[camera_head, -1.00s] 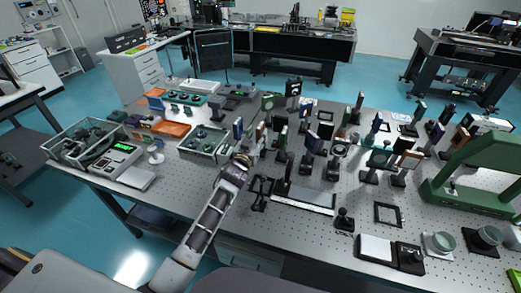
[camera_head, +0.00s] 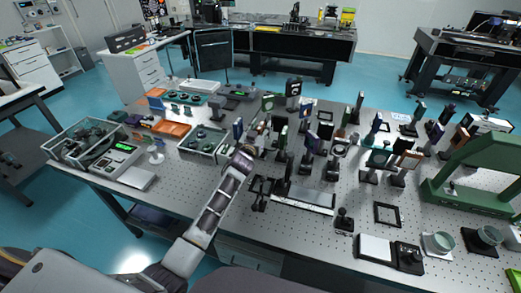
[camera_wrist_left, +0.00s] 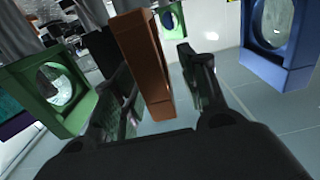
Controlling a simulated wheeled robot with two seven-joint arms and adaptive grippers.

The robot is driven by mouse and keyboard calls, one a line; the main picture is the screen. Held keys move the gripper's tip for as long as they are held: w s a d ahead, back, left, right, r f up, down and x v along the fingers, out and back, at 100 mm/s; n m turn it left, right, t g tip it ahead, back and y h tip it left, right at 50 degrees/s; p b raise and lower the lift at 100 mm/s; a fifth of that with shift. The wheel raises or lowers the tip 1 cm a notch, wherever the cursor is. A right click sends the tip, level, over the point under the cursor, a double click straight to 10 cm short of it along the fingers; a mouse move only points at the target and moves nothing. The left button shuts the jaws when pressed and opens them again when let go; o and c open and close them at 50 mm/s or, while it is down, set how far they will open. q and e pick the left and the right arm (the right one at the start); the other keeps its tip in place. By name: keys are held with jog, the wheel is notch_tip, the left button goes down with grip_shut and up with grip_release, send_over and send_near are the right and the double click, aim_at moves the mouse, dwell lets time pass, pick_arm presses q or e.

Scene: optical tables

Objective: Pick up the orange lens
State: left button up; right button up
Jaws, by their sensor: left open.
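The orange lens (camera_wrist_left: 147,65), a tall brown-orange framed mount, stands between the fingers of my left gripper (camera_wrist_left: 165,85) in the left wrist view. The fingers are apart, one on each side of it, with a gap showing on the right side. The lens is seen nearly edge-on, so its glass is hidden. In the head view my left gripper (camera_head: 257,138) is small and dark at the left of the group of mounted optics, and the lens there is hard to make out. My right gripper does not show.
A green framed lens (camera_wrist_left: 55,88) stands close to the left finger, and a blue framed lens (camera_wrist_left: 278,40) is at the right. Several mounted optics crowd the table (camera_head: 225,222) to the right of my gripper. A glass-walled tray (camera_head: 203,141) is to its left.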

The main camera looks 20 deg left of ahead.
pick_arm(q)
grip_shut()
dwell(0.3)
jog(key=shift+r, duration=0.1)
